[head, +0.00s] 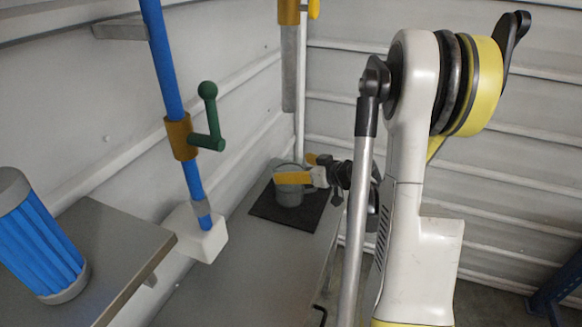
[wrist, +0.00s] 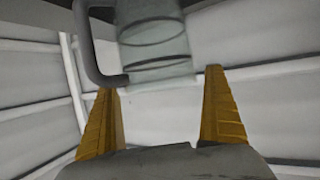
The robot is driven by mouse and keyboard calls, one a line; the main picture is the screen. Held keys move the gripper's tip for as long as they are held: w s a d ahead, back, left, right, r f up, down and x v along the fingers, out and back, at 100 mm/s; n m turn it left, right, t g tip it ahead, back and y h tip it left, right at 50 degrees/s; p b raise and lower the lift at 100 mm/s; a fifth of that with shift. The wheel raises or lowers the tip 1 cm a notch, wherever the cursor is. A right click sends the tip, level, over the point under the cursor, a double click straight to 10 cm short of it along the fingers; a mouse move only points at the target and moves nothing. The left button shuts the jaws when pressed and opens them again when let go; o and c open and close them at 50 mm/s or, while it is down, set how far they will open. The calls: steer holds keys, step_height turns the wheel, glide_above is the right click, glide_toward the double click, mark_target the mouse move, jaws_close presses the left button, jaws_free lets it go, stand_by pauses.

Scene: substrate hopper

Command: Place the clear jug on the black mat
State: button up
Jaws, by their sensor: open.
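The clear jug (head: 288,196) looks grey and see-through and stands upright on the black mat (head: 310,217) on the grey bench. My gripper (head: 292,168) is open, with its yellow fingers at the height of the jug's upper part; one finger crosses in front of the jug and hides some of it. In the wrist view, the jug (wrist: 155,35) hangs in from the top, with its dark handle at the left. My open gripper (wrist: 161,80) has its fingertips apart on either side of the jug's near end, with no clear contact.
A blue pipe (head: 165,60) with a green-handled valve (head: 207,125) and a white block (head: 203,232) rises left of the mat. A blue ribbed cylinder (head: 40,245) stands on a grey surface (head: 120,240) at the left. Ribbed walls close in the back; bare bench lies before the mat.

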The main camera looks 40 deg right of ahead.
steer(key=p+v, duration=0.3)
steer(key=v, duration=0.7)
steer(key=a+r+g, duration=0.3)
steer(key=a+g, duration=0.2)
steer(key=a, duration=1.2)
steer(key=s+a+r+m+g+h, duration=0.1)
steer(key=s+a+r, duration=0.2)
steer(key=s+a, duration=0.8)
steer(key=shift+a+r+m+h, duration=0.3)
steer(key=shift+a+h, duration=0.1)
steer(key=shift+a, duration=0.2)
steer(key=shift+d, duration=0.1)
